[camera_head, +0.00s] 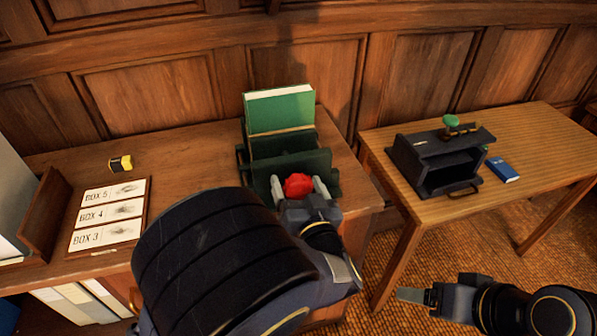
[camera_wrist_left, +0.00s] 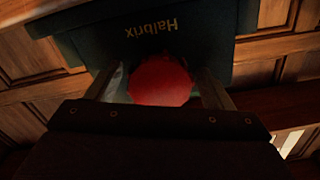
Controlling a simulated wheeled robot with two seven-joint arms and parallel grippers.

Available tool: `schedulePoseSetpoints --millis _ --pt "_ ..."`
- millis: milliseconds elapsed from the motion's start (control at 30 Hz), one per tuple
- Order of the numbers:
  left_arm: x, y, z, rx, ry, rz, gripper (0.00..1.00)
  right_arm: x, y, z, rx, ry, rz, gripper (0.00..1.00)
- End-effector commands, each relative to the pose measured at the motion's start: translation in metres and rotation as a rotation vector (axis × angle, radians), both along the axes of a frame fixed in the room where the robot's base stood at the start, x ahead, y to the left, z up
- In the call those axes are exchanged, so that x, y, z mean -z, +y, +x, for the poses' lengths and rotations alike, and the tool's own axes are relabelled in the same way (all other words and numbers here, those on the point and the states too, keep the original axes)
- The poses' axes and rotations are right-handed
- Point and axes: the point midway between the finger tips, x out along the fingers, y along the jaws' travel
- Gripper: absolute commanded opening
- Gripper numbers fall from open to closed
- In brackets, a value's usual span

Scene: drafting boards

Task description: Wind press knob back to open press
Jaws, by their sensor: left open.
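The press (camera_head: 318,163) is dark green and stands on the desk's right end, with a green book (camera_head: 280,108) upright in it. Its red knob (camera_head: 298,185) is on the near side. In the left wrist view the red knob (camera_wrist_left: 160,80) shows below the word "Halbrix" on the press's dark front plate (camera_wrist_left: 205,45). My left gripper (camera_head: 300,188) is open, with one finger on each side of the knob; I cannot tell whether they touch it. The left gripper's fingers (camera_wrist_left: 162,88) also flank it in the wrist view. My right gripper (camera_head: 412,296) is at the lower right, away from the press, its jaw state unclear.
The desk (camera_head: 190,160) holds a card board (camera_head: 108,215) marked BOX 3 to BOX 5 and a yellow-black item (camera_head: 121,163). The right table (camera_head: 545,140) carries a black open-fronted box (camera_head: 440,160), a green-topped item (camera_head: 452,122) and a blue book (camera_head: 503,169).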

Motion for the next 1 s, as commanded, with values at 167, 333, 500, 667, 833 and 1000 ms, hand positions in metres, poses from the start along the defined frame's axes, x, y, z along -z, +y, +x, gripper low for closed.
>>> schedulePoseSetpoints --millis 167,333,500,667,833,1000 --pt "-0.010 0.000 0.000 0.000 0.073 0.224 0.75 -0.048 0.000 0.000 0.000 0.000 0.000 0.75" --pt "-0.010 0.000 0.000 0.001 0.146 0.452 0.75 -0.081 0.000 0.000 0.000 0.000 0.000 0.75" --pt "-0.009 0.000 0.000 0.000 0.229 0.704 0.75 -0.115 0.000 0.000 0.000 0.001 0.000 0.75" --pt "-0.009 0.000 0.000 0.002 0.317 0.977 0.75 -0.146 0.000 0.000 0.000 0.000 0.000 0.75" --pt "-0.003 0.000 0.000 0.001 0.387 1.191 0.75 -0.160 0.000 0.000 0.000 0.000 0.000 0.75" --pt "0.001 0.000 0.000 0.000 0.397 1.222 0.75 -0.158 0.000 0.000 0.000 0.001 0.000 0.75"
